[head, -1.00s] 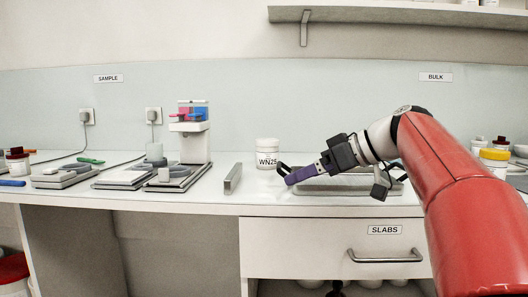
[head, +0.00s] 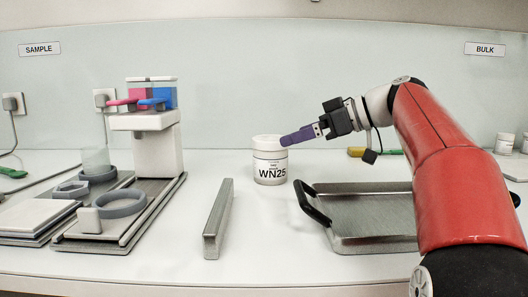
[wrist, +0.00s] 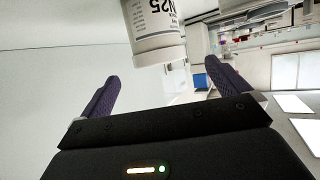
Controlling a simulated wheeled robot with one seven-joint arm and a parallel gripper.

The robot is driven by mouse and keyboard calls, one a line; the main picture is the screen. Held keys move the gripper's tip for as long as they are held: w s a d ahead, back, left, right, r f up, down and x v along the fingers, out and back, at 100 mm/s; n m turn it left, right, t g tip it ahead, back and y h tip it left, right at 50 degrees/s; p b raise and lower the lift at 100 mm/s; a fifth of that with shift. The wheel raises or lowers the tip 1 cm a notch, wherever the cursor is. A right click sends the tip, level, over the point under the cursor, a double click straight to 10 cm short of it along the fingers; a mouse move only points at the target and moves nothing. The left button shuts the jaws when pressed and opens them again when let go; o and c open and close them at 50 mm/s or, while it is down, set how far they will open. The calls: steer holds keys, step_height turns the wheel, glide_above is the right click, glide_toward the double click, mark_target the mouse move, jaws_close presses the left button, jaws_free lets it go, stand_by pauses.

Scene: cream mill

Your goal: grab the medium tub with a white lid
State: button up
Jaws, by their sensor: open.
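The white-lidded tub (head: 270,162), labelled WN25, stands upright on the white bench left of the metal tray. My gripper (head: 288,140) is at the tub's upper right in the head view, its purple finger overlapping the lid's edge there. I cannot tell from this whether they touch.
A metal tray (head: 368,240) with black handles lies right of the tub. Further left are a white dispenser (head: 157,150) with pink and blue parts and several flat scales. The bench around the tub is clear.

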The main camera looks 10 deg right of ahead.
mark_target(276, 138)
steer(key=x, duration=0.5)
steer(key=p+x, duration=0.1)
steer(key=x, duration=0.2)
steer(key=shift+w+r, duration=0.25)
steer(key=shift+r, duration=0.1)
steer(key=c, duration=1.2)
